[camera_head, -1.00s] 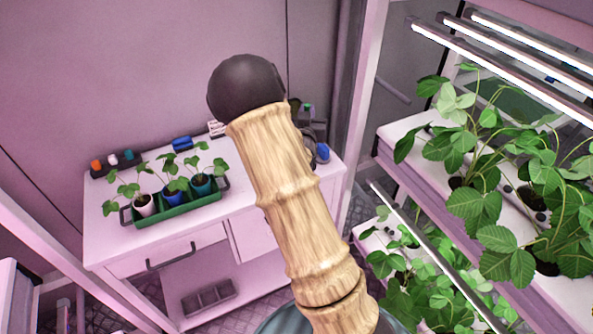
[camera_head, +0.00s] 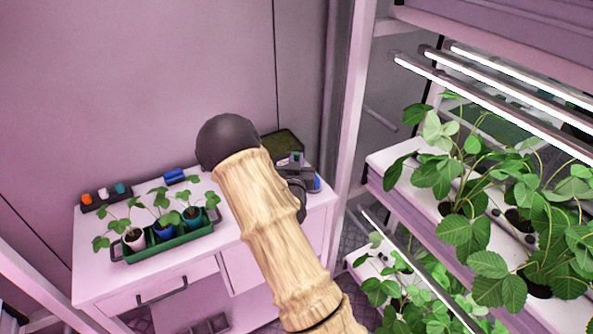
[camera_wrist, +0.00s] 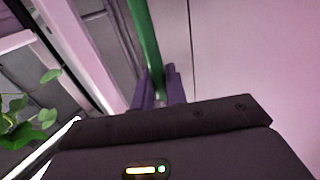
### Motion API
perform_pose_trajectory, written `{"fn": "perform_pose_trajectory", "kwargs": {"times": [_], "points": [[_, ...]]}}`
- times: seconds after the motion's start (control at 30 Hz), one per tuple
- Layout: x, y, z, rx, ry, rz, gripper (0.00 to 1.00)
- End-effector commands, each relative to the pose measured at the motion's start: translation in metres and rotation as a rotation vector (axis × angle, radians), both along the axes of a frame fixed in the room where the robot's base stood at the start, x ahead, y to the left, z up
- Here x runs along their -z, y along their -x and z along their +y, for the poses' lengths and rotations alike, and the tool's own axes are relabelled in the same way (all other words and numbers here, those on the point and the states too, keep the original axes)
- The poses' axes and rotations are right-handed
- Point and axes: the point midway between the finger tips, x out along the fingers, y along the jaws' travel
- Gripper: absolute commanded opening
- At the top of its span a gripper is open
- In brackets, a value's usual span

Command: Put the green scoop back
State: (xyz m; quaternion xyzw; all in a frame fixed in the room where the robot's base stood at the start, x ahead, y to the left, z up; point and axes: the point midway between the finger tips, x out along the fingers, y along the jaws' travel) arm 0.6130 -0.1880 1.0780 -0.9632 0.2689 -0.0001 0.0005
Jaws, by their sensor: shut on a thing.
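In the wrist view, my gripper (camera_wrist: 160,75) is shut on a long, narrow green piece (camera_wrist: 146,38), which looks like part of the green scoop. It runs up from between the fingers and out of the top of the picture. The rest of it is out of view. In the head view, my arm covers the middle, and the scoop cannot be made out there. Dark and grey parts show just right of the arm over the bench's right end, but I cannot tell them apart clearly.
A white bench (camera_head: 110,275) stands against the wall. A green tray (camera_head: 168,248) holds potted seedlings. Behind it are a dark rack (camera_head: 104,198) of coloured pieces and a blue item (camera_head: 175,176). A dark tray (camera_head: 284,146) sits at the back right. A lit plant rack (camera_head: 405,205) borders the right.

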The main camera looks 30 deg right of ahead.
Motion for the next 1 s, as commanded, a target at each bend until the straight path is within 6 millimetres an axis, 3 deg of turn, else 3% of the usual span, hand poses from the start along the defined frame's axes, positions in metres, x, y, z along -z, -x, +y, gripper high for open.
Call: {"fn": "perform_pose_trajectory", "kwargs": {"times": [0.4,0.83,0.87,0.9,0.97,1.0], "points": [[0.039,0.000,0.000,-0.001,0.000,0.001,0.00],[0.045,0.000,0.000,0.000,-0.001,-0.001,0.00],[0.044,0.000,0.000,0.000,0.000,0.000,0.18],[0.044,0.000,0.000,0.000,0.000,0.000,0.26],[0.044,0.000,0.000,0.000,-0.001,0.001,0.36],[0.044,0.000,0.000,0.000,-0.001,0.001,0.36]]}}
